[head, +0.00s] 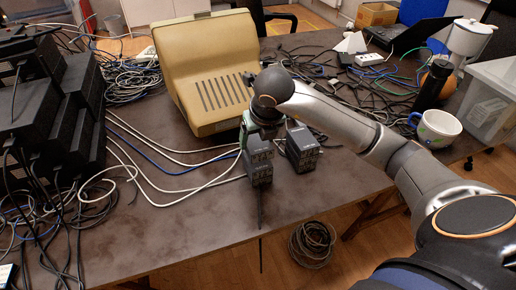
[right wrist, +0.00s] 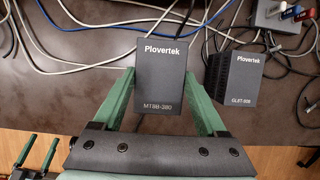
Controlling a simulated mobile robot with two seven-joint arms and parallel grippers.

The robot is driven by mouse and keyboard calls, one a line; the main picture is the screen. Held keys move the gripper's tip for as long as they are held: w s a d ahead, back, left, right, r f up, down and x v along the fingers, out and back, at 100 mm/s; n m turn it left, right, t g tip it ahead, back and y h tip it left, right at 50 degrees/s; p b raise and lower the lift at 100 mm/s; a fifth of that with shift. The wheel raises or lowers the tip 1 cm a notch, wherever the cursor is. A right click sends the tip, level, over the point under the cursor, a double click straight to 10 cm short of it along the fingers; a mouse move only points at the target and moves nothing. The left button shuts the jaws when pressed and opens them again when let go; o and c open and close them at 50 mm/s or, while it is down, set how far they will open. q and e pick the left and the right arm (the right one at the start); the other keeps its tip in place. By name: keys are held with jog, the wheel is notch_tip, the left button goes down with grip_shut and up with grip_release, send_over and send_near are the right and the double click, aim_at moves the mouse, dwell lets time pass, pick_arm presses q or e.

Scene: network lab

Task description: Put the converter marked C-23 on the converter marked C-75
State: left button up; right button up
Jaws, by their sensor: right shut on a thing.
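My right gripper (right wrist: 160,78) is shut on a dark grey converter (right wrist: 153,95). Its top reads "Plovertek MTBB-380" in the right wrist view. In the head view this held converter (head: 259,166) is near the table's front edge, below my right gripper (head: 262,130). Whether it touches the table is unclear. A second dark converter (head: 303,148) stands just to its right, apart from it; its top (right wrist: 237,78) also reads "Plovertek". The C-23 and C-75 marks are not readable. My left gripper (right wrist: 35,155) shows at the wrist view's lower left, fingers apart and empty.
A beige old terminal (head: 205,75) stands behind the converters. Stacked black boxes (head: 45,110) and tangled cables fill the left side. A floral cup (head: 436,128) and a clear bin (head: 490,100) are at right. Bare tabletop (head: 190,215) shows in front at left.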

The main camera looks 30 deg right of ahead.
aim_at(260, 143)
jog(key=shift+w+d+f, duration=0.15)
jog(key=shift+f, duration=0.85)
jog(key=shift+w+d+f, duration=0.1)
jog(key=shift+f, duration=0.85)
jog(key=shift+f, duration=0.15)
jog(key=o, duration=1.6)
jog(key=shift+s+r, duration=0.15)
jog(key=shift+r, duration=0.4)
jog(key=p+v, duration=0.1)
jog(key=v, duration=1)
jog(key=shift+s+r, duration=0.1)
